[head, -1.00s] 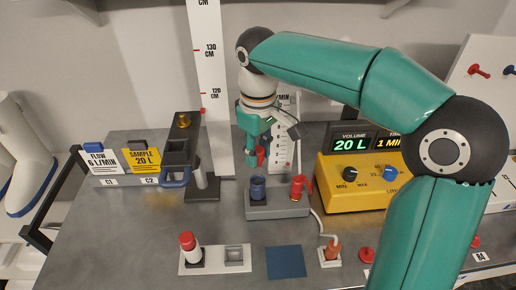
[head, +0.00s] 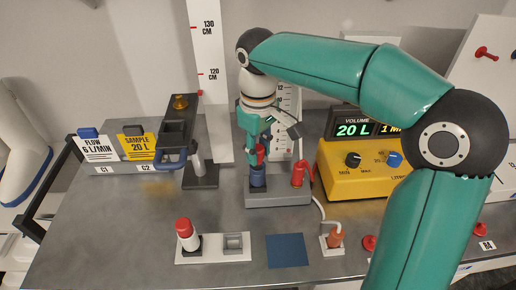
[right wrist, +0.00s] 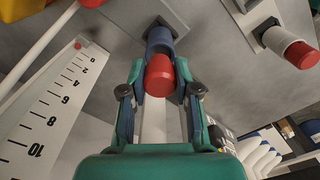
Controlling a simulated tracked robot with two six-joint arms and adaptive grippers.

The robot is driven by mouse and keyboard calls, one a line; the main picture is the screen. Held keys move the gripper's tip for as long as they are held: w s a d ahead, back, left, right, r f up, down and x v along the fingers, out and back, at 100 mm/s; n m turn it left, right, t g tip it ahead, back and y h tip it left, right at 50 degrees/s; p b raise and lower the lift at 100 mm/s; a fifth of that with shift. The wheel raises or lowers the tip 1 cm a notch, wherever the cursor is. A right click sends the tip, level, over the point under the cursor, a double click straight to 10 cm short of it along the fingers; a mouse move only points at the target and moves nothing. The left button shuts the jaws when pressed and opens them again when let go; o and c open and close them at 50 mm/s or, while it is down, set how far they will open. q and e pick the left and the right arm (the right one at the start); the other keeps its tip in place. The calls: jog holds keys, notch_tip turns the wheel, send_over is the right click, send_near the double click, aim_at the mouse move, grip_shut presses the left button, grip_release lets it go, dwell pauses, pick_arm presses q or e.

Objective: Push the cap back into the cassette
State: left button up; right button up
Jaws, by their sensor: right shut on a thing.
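My right gripper (head: 258,152) is shut on a red cap (head: 261,154). In the right wrist view the cap (right wrist: 160,76) sits between the two fingers (right wrist: 160,84). Right below the cap is a blue cylinder (head: 258,178) standing on a grey block; it also shows in the right wrist view (right wrist: 160,40). The cap is in line with this cylinder; I cannot tell whether it touches or enters it. My left gripper is not in view.
A yellow control box (head: 345,182) is further right. A dark stand (head: 201,180) is to the left. A blue square (head: 287,250) lies in front.

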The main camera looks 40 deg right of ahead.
aim_at(258, 148)
jog(key=shift+p, duration=0.45)
dwell(1.2)
jog(key=shift+s+f+b, duration=0.1)
jog(key=shift+f+b, duration=0.85)
jog(key=shift+f, duration=0.4)
dwell(0.3)
jog(key=o, duration=0.8)
jog(key=shift+o, duration=0.2)
jog(key=shift+r, duration=0.15)
notch_tip(258, 148, up, 12)
jog(key=shift+f, duration=0.15)
